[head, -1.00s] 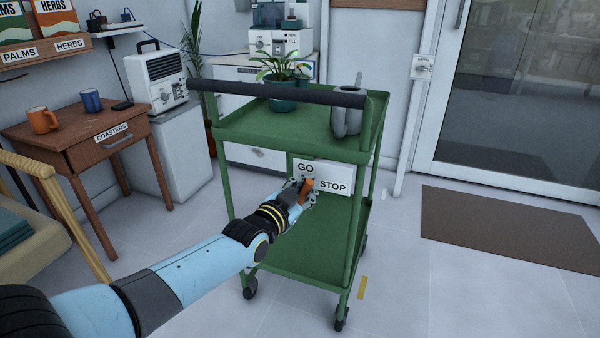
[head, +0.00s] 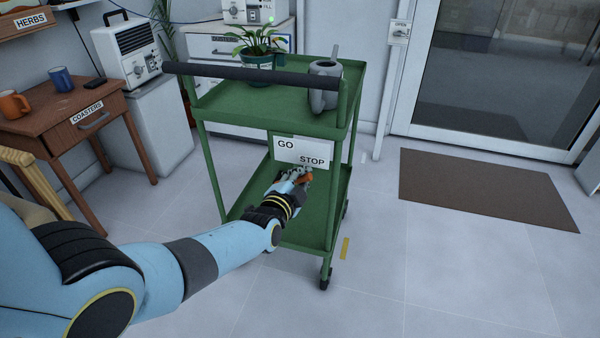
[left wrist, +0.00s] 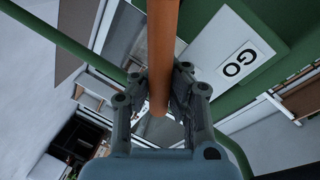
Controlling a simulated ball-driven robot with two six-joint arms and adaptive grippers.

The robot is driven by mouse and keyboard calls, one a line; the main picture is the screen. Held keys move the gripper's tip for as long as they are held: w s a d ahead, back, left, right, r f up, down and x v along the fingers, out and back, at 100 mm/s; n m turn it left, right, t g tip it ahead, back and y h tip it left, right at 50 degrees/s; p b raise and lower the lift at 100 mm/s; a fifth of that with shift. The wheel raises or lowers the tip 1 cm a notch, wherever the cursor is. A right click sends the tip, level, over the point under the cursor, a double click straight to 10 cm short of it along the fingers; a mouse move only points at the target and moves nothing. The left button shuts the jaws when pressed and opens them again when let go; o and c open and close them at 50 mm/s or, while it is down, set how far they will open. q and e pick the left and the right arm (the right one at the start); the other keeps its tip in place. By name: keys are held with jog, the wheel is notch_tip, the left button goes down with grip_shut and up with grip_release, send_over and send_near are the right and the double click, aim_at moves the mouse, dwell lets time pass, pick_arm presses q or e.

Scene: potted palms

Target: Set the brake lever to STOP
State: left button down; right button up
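The brake lever (head: 306,178) is an orange bar at the side of a green cart (head: 240,112). It shows just below the word STOP on the white GO/STOP plate (head: 303,151). My left gripper (head: 297,177) is at the lever, under the plate. In the left wrist view the orange lever (left wrist: 162,45) runs between the two fingers, which look closed against its sides. The plate's GO end (left wrist: 236,58) shows there to the right of the lever. The lever's pivot is hidden. My right gripper is not in view.
The cart's top shelf holds a potted plant (head: 258,45) and a grey watering can (head: 323,84). A wooden table (head: 60,105) with mugs stands at the left. A brown mat (head: 485,188) lies before the glass door.

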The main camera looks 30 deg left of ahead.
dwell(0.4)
pick_arm(q)
jog(key=c, duration=1.2)
grip_release()
jog(key=v, duration=1.2)
